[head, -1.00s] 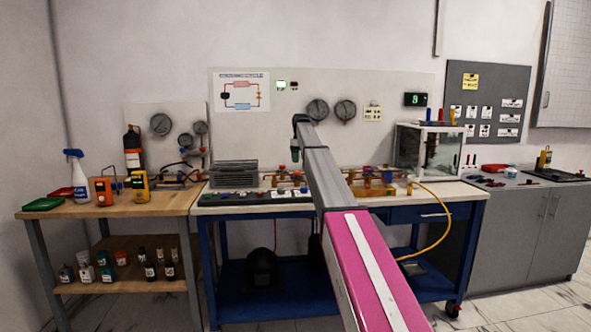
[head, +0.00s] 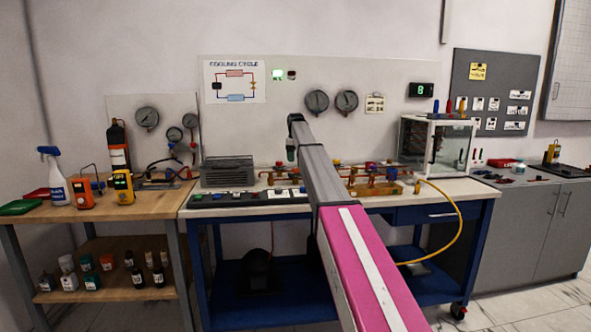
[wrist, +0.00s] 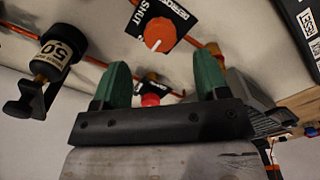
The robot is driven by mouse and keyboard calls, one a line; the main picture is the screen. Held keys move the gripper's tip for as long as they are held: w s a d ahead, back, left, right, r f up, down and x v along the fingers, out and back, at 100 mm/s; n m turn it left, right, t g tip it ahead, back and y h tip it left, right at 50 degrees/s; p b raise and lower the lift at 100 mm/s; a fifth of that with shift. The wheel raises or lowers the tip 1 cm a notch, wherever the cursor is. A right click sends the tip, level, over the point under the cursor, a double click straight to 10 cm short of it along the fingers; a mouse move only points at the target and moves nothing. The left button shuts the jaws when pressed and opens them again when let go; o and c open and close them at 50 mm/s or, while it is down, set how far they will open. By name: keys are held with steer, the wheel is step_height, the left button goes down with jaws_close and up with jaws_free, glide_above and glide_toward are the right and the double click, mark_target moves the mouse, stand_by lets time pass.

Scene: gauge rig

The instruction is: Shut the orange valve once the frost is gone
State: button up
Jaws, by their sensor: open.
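In the wrist view, the orange valve (wrist: 158,34) is a round knob on a black plate lettered DEFROST and SHUT, beyond my fingertips. I cannot tell its setting. My gripper (wrist: 161,76) has two green fingers spread apart with nothing held between them. A red knob (wrist: 150,99) shows in the gap, farther down the picture. In the head view, my gripper (head: 291,150) hangs over the back of the blue bench; the orange valve cannot be singled out there. The clear-walled box (head: 408,147) stands at the bench's right; I cannot make out frost in it.
A grey finned unit (head: 227,172) and a switch strip (head: 245,197) are left of my arm. A wall display (head: 422,90) seems to read 8.

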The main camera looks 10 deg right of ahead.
mark_target(296, 169)
step_height(296, 169, down, 6)
steer(key=shift+r, duration=0.1)
steer(key=c, duration=0.9)
steer(key=shift+c, duration=0.2)
